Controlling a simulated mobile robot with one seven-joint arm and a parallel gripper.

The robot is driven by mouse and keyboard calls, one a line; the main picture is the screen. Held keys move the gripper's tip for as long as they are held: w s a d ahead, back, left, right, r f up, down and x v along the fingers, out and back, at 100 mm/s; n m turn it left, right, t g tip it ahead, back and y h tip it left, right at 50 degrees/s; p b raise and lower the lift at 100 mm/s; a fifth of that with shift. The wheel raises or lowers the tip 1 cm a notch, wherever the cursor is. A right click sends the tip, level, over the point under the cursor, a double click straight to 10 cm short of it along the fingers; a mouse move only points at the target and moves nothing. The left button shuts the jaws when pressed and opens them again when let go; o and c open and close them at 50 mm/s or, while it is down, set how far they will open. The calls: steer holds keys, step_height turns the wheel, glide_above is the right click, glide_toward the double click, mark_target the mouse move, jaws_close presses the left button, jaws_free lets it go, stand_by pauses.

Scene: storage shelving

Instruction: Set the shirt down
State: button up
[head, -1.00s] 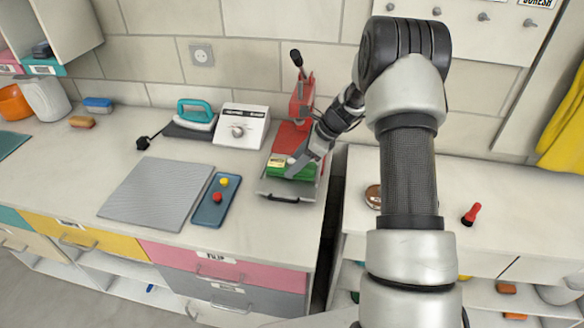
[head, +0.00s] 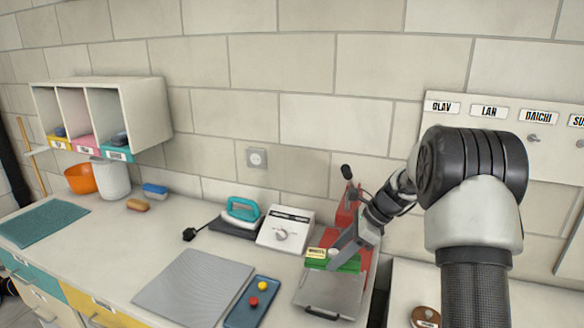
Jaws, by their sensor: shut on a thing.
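My gripper (head: 334,256) is shut on the green folded shirt (head: 348,265), which has a small pale yellow label (head: 316,252). The shirt is at the back of a grey metal plate (head: 332,289), in front of the red press (head: 346,222). My fingers cover part of the shirt. I cannot tell whether its underside touches the plate.
A white control box (head: 285,230) and a teal iron (head: 242,210) stand to the left. A grey ridged mat (head: 195,288) and a blue tray (head: 250,306) with a red and a yellow knob lie in front. Small cubbies (head: 105,115) hang at far left.

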steer(key=s+f+n+g+h+p, duration=0.2)
steer(key=s+n+g+h, duration=0.4)
steer(key=s+n, duration=1)
steer(key=shift+a+n+g+p, duration=0.3)
steer(key=shift+n+g, duration=0.7)
steer(key=shift+n, duration=1.4)
steer(key=shift+f, duration=0.1)
